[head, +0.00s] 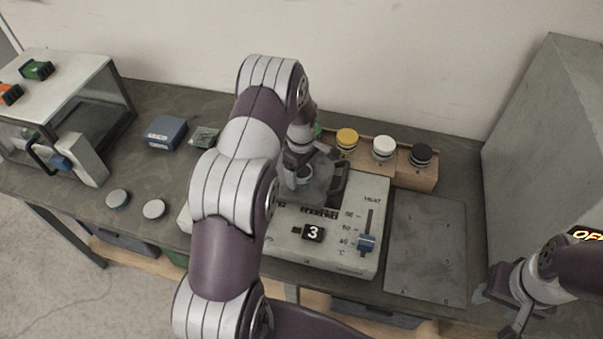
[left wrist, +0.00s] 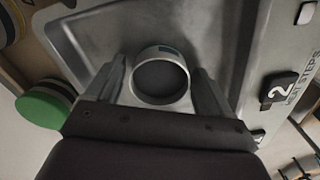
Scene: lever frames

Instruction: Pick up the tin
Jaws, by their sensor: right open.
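The tin (left wrist: 160,78), a short round grey can with an open-looking dark top, stands on the metal tray-like top of the heating unit (left wrist: 215,35). In the head view the tin (head: 304,171) is mostly hidden by my left gripper (head: 312,180), which reaches down over the unit. In the left wrist view the left gripper's two fingers (left wrist: 160,85) stand on either side of the tin, close to its wall. I cannot tell whether they touch it. My right gripper (head: 505,290) is open and empty at the lower right, away from the tin.
Behind the unit, a wooden rack (head: 415,175) holds yellow, white and black round caps. A grey plate (head: 425,245) lies right of the unit. A tall grey cabinet (head: 545,140) bounds the right. A blue box (head: 166,132) and two discs (head: 154,209) lie left.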

